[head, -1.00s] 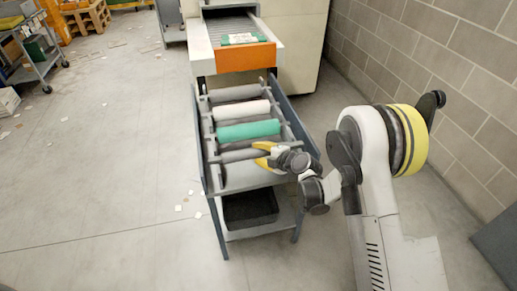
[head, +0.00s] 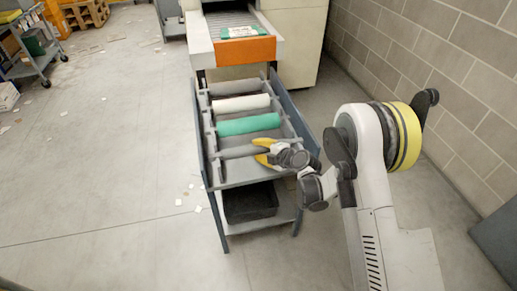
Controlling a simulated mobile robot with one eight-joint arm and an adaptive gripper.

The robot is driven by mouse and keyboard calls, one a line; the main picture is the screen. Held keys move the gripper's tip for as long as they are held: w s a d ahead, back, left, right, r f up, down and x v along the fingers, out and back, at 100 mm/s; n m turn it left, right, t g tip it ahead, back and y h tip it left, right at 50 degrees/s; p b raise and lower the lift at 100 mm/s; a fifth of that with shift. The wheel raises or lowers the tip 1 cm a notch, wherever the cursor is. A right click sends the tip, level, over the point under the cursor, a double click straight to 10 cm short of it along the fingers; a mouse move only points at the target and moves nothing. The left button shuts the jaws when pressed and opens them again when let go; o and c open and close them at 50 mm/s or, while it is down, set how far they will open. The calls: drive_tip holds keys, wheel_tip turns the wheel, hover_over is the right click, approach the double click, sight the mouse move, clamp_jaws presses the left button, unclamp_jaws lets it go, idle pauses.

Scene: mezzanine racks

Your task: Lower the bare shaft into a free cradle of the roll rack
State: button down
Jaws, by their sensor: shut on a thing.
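The roll rack (head: 203,172) is a blue-grey frame with rolls lying across it. From the back it bears a grey roll (head: 237,88), a white roll (head: 241,104) and a green roll (head: 248,124). My gripper (head: 263,151), with yellow fingers, is shut on the right part of the bare grey shaft (head: 236,152). The shaft lies crosswise in front of the green roll, roughly parallel to it. Whether its ends touch the cradles or hang just above them, I cannot tell. The shaft's right end is hidden by my gripper.
A machine with an orange front panel (head: 246,51) stands behind the rack. A black bin (head: 250,204) sits on the rack's lower shelf. A block wall (head: 465,85) runs along the right. The floor on the left is mostly open, with small scraps.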

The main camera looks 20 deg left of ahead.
drive_tip(key=shift+f, duration=0.15)
drive_tip(key=c, duration=0.9)
unclamp_jaws()
drive_tip(key=v, duration=1.2)
